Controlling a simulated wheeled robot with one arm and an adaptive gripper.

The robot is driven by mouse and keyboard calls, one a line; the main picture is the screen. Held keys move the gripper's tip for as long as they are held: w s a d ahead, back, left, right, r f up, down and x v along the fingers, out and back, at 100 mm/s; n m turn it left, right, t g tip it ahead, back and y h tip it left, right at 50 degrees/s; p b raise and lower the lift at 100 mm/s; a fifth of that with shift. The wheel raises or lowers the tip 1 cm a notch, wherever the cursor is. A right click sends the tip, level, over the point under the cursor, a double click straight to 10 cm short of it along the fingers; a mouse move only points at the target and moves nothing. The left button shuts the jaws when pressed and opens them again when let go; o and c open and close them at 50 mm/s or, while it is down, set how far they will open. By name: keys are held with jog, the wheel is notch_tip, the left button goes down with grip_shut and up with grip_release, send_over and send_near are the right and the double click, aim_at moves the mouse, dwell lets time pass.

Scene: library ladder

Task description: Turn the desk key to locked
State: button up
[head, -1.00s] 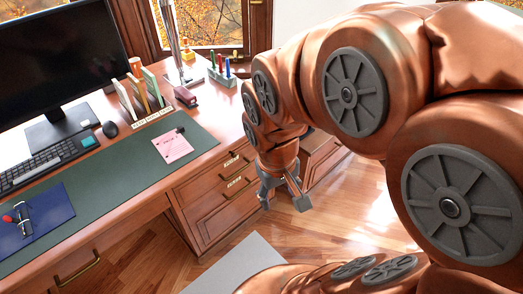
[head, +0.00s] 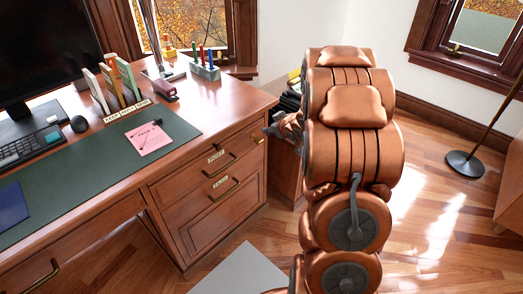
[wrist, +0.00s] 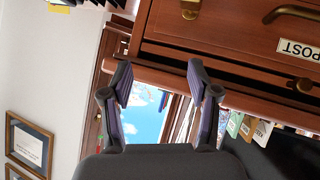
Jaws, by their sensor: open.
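The desk (head: 240,101) fills the left of the head view. A small brass key or lock fitting (head: 257,139) is at the right end of its upper drawer front. It also shows at the top edge of the wrist view (wrist: 190,9), partly cut off. Whether it is turned cannot be told. My gripper (head: 289,127) is at the desk's right corner, partly hidden by my arm. In the wrist view my gripper (wrist: 159,82) has its two fingers spread with nothing between them. The key is apart from the fingers, above the right one in that picture.
The POST drawer (head: 214,164) has a brass handle (wrist: 297,13) beside the key. Pens in a stand (head: 205,65) and a stapler (head: 162,90) are on the desktop. Dark items (head: 291,101) stand behind my gripper. A lamp base (head: 465,163) stands right; floor between is clear.

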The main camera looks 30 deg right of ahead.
aim_at(262, 142)
notch_tip(262, 142, down, 12)
jog(key=s+r+t+y+b, duration=0.1)
jog(key=t+y+b, duration=0.5)
jog(key=b, duration=0.1)
jog(key=shift+n, duration=0.5)
jog(key=x, duration=0.3)
jog(key=b+x, duration=0.1)
jog(key=x, duration=0.1)
jog(key=shift+w+d+f, duration=0.1)
jog(key=shift+w+f, duration=0.15)
jog(key=shift+w, duration=0.15)
jog(key=shift+w+r, duration=0.1)
jog(key=shift+w, duration=0.65)
jog(key=shift+c, duration=0.4)
grip_shut()
